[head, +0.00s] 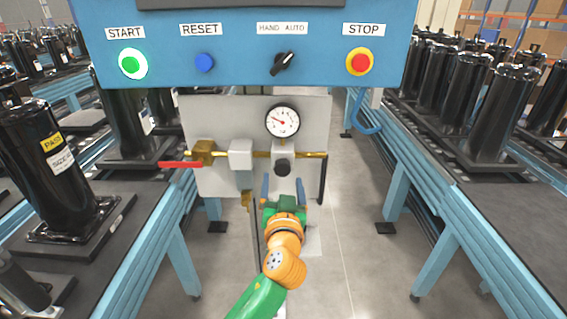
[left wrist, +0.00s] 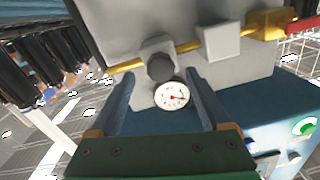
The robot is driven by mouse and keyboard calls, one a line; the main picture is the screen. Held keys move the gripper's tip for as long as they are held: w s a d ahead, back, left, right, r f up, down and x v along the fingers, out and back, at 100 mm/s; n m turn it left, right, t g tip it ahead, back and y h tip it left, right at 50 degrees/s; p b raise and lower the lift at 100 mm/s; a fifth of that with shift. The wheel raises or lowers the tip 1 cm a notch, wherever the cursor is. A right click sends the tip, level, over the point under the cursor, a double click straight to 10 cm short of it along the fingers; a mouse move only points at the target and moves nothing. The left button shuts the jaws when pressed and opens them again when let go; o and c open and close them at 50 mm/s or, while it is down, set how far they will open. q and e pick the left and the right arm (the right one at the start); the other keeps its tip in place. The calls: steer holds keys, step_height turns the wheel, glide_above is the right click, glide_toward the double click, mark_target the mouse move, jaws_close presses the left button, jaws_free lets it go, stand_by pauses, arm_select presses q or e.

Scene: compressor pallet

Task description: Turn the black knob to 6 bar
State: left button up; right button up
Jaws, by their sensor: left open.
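The black knob (head: 283,167) sits on the grey regulator below the round pressure gauge (head: 282,121). The gauge has a white face and a red needle pointing to the left; its numbers are too small to read. My left gripper (head: 283,187) is open and empty, just below the knob, with its two blue-grey fingers spread to either side. In the left wrist view the knob (left wrist: 160,67) shows between and beyond the fingertips (left wrist: 159,74), and the gauge (left wrist: 172,96) also shows between the fingers. I see no contact with the knob. My right gripper is in neither view.
A brass pipe (head: 262,154) with a red lever (head: 181,165) runs across the grey panel (head: 220,120). A blue control box (head: 240,70) with buttons hangs above. Conveyors with black compressors (head: 493,120) stand on both sides, with open floor between.

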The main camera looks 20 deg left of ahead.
mark_target(283, 171)
arm_select(q)
steer(key=shift+w+a+r, duration=0.15)
steer(key=shift+w+r, duration=0.1)
steer(key=shift+w, duration=0.2)
steer(key=shift+w+a+r, duration=0.1)
steer(key=shift+w+r, duration=0.1)
steer(key=shift+w, duration=0.25)
steer(key=shift+w+a+f, duration=0.15)
steer(key=shift+w+a, duration=0.05)
steer(key=shift+w, duration=0.25)
steer(key=shift+w+a+f, duration=0.1)
steer(key=shift+w+a, duration=0.05)
steer(key=shift+w, duration=0.3)
steer(key=shift+w+a+f, duration=0.1)
steer(key=shift+w+f, duration=0.1)
steer(key=shift+w, duration=0.2)
steer(key=shift+s+r, duration=0.1)
steer(key=shift+s, duration=0.1)
steer(key=shift+c, duration=0.8)
jaws_close()
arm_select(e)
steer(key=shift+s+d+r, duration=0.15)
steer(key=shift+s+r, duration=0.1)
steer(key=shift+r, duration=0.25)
